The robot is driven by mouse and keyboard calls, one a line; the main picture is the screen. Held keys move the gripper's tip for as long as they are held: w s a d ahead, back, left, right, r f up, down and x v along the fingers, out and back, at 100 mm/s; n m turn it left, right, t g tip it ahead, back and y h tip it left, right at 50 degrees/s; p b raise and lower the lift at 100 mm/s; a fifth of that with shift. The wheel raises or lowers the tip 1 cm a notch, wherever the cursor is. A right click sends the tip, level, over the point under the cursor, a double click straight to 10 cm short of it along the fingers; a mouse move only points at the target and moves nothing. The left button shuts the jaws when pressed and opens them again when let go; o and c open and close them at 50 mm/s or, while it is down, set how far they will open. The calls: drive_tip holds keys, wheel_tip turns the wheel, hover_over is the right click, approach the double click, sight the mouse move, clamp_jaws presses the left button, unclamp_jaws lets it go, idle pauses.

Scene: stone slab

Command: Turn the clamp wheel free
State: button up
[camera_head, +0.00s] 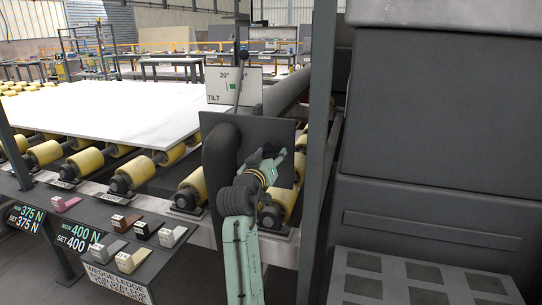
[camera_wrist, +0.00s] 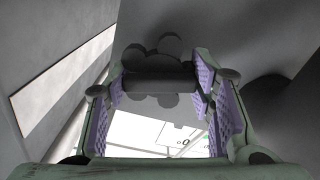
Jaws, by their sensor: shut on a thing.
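The clamp wheel (camera_wrist: 157,50) is a dark, lobed knob in the wrist view, in front of a grey surface. My gripper (camera_wrist: 158,88) has its purple-padded fingers on either side of the wheel's lower part and is shut on it. In the head view my gripper (camera_head: 276,160) is up against a dark upright plate (camera_head: 283,132), beside a thick dark rounded part (camera_head: 221,165). A tilt sign (camera_head: 234,86) reading 20° stands above the plate.
A white slab (camera_head: 105,105) lies on yellow rollers (camera_head: 50,152) at left. A ledge (camera_head: 95,225) with several coloured wedges and force readouts is in front. A dark post (camera_head: 318,150) and a large dark machine body (camera_head: 440,140) close off the right.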

idle(0.3)
drive_tip(key=o, duration=1.2)
drive_tip(key=v, duration=1.2)
